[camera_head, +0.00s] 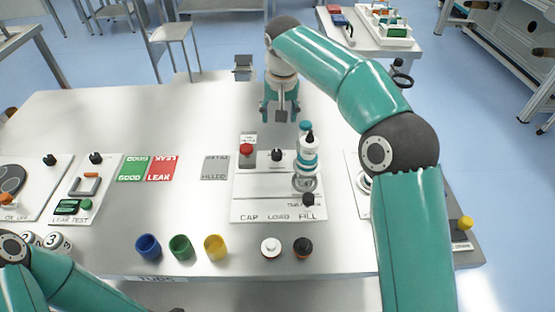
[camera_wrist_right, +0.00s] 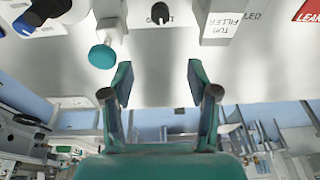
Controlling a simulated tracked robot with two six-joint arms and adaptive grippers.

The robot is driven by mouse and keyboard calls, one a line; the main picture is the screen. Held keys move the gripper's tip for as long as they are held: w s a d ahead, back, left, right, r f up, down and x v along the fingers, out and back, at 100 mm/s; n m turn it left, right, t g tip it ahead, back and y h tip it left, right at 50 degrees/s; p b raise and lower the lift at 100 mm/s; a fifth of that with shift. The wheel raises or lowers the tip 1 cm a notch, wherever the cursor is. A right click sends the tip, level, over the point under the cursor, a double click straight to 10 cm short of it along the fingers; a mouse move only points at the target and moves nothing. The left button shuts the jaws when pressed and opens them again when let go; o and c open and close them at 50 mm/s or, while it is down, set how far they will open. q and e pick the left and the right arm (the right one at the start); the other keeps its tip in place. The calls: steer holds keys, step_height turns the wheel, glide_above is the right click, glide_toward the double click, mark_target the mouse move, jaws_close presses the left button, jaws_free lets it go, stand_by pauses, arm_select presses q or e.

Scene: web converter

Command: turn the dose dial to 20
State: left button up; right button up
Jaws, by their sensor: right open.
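I can read no dose label or number, so I cannot tell for sure which knob is the dose dial. A black knob (camera_head: 277,155) sits at the back middle of the filler panel (camera_head: 250,213); it also shows at the top of the right wrist view (camera_wrist_right: 160,14), with small lettering I cannot read. A teal round knob (camera_head: 305,126) projects from the back of the white filler head (camera_head: 308,144); it is also in the right wrist view (camera_wrist_right: 102,55). My right gripper (camera_head: 281,112) is open and empty behind the panel, apart from both knobs. My left gripper is out of view.
A grey box with a red button (camera_head: 246,150) stands left of the black knob. Blue (camera_head: 148,246), green (camera_head: 181,247) and yellow (camera_head: 215,247) tubs stand along the front. My right arm hides part of the table's right side.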

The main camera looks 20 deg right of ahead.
steer(key=s+n+t+b, duration=0.2)
steer(key=s+b, duration=0.1)
steer(key=s, duration=0.1)
glide_toward(277, 152)
steer(key=shift+n, duration=0.3)
steer(key=x, duration=0.9)
steer(key=shift+f+p, duration=0.1)
steer(key=shift+p, duration=0.2)
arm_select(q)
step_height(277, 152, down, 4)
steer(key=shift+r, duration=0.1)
